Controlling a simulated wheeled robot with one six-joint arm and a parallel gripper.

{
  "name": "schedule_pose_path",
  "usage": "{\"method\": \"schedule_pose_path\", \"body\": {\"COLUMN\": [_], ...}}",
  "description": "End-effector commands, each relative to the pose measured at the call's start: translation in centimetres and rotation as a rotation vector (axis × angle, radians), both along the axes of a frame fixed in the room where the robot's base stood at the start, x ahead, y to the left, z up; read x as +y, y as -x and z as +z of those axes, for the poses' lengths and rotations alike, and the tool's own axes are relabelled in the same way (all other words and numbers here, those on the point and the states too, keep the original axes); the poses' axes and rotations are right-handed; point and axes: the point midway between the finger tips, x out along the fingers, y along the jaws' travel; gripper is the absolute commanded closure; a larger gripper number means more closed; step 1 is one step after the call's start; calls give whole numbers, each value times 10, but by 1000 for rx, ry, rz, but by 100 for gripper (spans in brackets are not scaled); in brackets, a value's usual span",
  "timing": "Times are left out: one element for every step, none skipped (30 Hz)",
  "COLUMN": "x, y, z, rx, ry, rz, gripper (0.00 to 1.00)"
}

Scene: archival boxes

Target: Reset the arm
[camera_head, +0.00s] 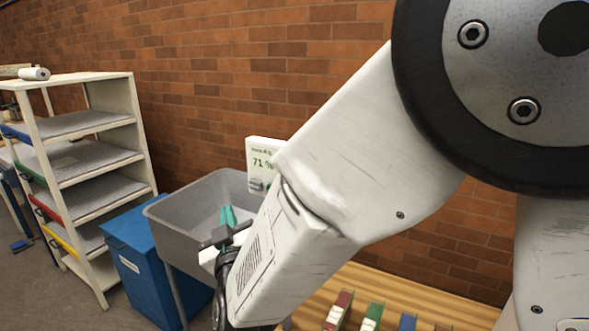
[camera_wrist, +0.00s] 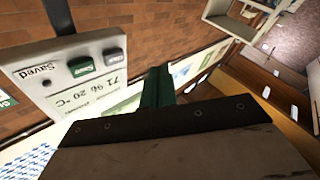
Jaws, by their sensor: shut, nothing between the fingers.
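My arm, white with a dark joint ring, spans the right half of the head view and bends down to the lower middle. My gripper (camera_head: 228,216) has teal fingers and shows in front of the grey basin, held away from the tabletop. In the wrist view the gripper (camera_wrist: 158,84) points away from the camera with its fingers together and nothing between them. My forearm hides part of the basin and the wall behind.
A grey basin (camera_head: 165,215), blue cabinet (camera_head: 135,262) and white shelf unit (camera_head: 140,130) stand left. A wooden table (camera_head: 390,290) holds several coloured boxes.

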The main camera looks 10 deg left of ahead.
Motion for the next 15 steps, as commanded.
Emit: {"method": "schedule_pose_path", "body": {"x": [6,10,15,17,19,18,15,10,2,-5,-14,-27,-38,-49,-67], "y": [2,4,9,14,19,25,29,33,37,41,44,49,53,57,63], "z": [-17,-31,-49,-61,-70,-80,-87,-93,-98,-101,-104,-106,-106,-106,-105], "rx": [80,139,227,295,360,447,513,575,657,719,778,856,913,971,1045], "ry": [18,32,55,70,84,101,115,127,144,155,167,182,192,204,217], "rz": [38,64,102,129,155,182,199,211,222,226,229,228,224,218,205], "gripper": [100,100,100,100,100,100,100,100,100,100,100,100,100,100,100]}}
